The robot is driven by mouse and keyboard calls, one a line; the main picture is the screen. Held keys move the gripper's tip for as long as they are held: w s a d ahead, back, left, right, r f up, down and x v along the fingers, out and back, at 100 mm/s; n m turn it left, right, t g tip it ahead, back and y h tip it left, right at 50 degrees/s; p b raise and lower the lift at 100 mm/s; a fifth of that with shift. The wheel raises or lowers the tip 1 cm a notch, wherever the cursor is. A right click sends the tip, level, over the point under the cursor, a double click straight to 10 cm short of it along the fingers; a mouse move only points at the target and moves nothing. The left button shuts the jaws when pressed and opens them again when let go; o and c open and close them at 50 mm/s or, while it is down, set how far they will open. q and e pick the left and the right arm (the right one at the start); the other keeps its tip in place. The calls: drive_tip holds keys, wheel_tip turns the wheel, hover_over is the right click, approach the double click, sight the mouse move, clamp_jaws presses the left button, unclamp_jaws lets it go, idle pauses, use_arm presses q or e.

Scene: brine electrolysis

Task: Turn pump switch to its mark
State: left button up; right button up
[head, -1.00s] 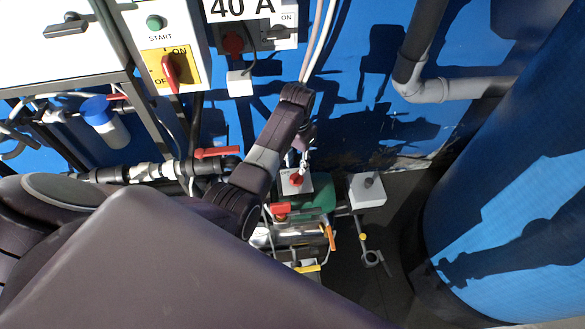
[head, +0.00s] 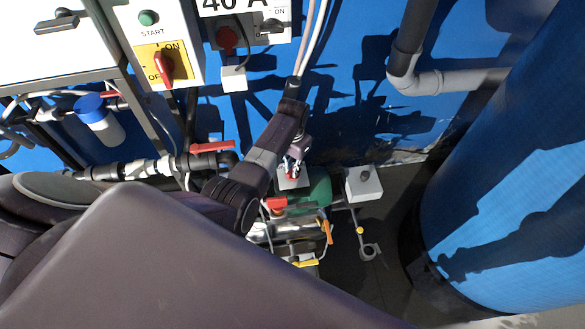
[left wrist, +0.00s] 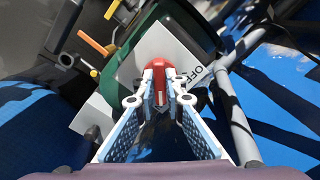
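The pump switch is a red knob (left wrist: 158,68) on a white plate (left wrist: 175,46), printed with partly hidden letters starting "OF", on top of the green pump (head: 318,188). In the head view only a little red of the switch (head: 292,178) shows beneath my left gripper (head: 292,166). In the left wrist view the left gripper's fingertips (left wrist: 160,80) lie close on either side of the knob. Whether they press on it is not clear. The mark on the plate is not clearly visible. My right gripper is not in view.
A red-handled valve (head: 277,204) and pipework sit just before the pump. A grey box (head: 364,184) stands to its right, and a large blue tank (head: 500,190) fills the right side. A panel with a red ON/OFF switch (head: 163,66) hangs at upper left.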

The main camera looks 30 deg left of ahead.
use_arm(q)
clamp_jaws()
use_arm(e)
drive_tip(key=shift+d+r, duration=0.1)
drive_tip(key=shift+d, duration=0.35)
